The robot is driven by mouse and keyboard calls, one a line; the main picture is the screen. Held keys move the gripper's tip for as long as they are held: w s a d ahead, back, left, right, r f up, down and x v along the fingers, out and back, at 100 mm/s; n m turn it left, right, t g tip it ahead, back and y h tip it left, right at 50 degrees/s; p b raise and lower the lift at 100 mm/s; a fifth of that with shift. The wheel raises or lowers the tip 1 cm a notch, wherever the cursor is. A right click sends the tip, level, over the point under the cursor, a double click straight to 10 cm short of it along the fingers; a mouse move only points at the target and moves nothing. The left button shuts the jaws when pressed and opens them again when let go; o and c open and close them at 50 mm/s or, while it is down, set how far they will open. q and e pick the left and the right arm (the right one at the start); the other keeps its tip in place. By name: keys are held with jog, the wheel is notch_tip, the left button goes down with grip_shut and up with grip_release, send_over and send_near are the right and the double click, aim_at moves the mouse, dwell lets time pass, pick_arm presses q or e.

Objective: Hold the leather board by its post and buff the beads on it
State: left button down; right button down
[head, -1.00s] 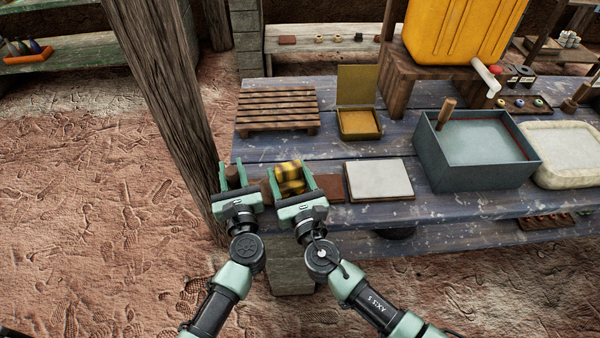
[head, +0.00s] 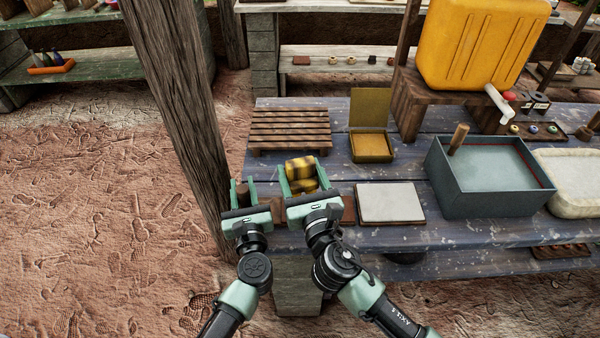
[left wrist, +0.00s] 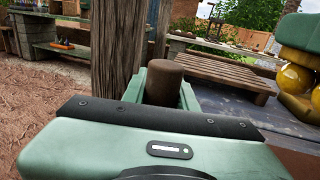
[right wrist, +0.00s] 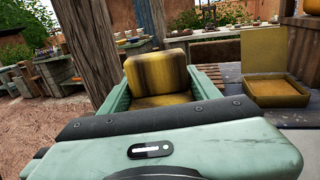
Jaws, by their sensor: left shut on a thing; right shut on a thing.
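My left gripper (head: 240,188) is shut on the brown post (head: 243,196) of the leather board, near the table's front left corner. The post's round top shows upright between the fingers in the left wrist view (left wrist: 164,80). The reddish-brown leather board (head: 349,210) shows only in part beside my right gripper. My right gripper (head: 301,176) is shut on a yellow pad with dark bands (head: 300,168), which also shows in the right wrist view (right wrist: 157,70). The pad is over or just above the board; contact cannot be told.
A white-topped slab (head: 390,203) lies right of the board. Behind are a slatted wooden rack (head: 290,128) and an open yellow box (head: 370,147). A grey basin (head: 490,180) stands further right. A thick wooden pole (head: 172,110) rises close left of my left gripper.

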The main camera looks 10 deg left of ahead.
pick_arm(q)
jog(key=c, duration=1)
grip_release()
jog(key=shift+c, duration=0.2)
jog(key=shift+s, duration=0.1)
jog(key=v, duration=1.1)
jog(key=shift+s+d, duration=0.2)
jog(key=shift+s, duration=0.15)
